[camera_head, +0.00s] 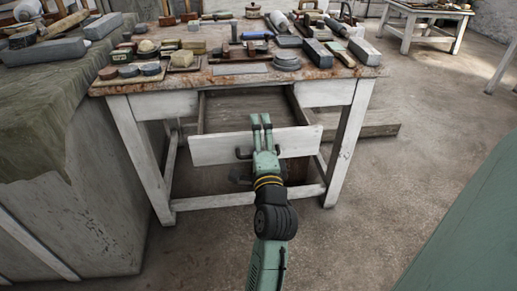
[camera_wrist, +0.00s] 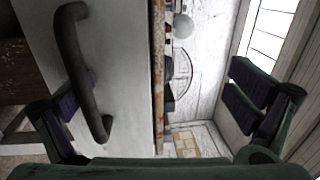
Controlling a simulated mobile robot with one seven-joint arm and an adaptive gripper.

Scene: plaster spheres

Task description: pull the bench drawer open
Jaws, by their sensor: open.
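The bench (camera_head: 118,88) is a white-legged wooden table with a worn brown top. Its drawer (camera_head: 215,149) stands pulled out, with a white front and an open box visible behind it. A dark bar handle (camera_wrist: 82,72) is on the pale drawer front in the wrist view; in the head view my gripper mostly hides it. My gripper (camera_head: 261,119) is open at the drawer front, its fingers overlapping the front's top edge in the picture. In the wrist view, the left finger (camera_wrist: 67,103) is beside the handle and the right finger (camera_wrist: 252,92) is well clear of it. Contact cannot be told.
Tools, blocks and a grey block (camera_head: 364,52) crowd the bench top. A cloth-covered counter (camera_head: 35,115) stands close on the left. A wooden plank (camera_head: 372,130) lies at the bench's right. Concrete floor (camera_head: 390,195) is clear in front and right. A green surface (camera_head: 475,240) is at lower right.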

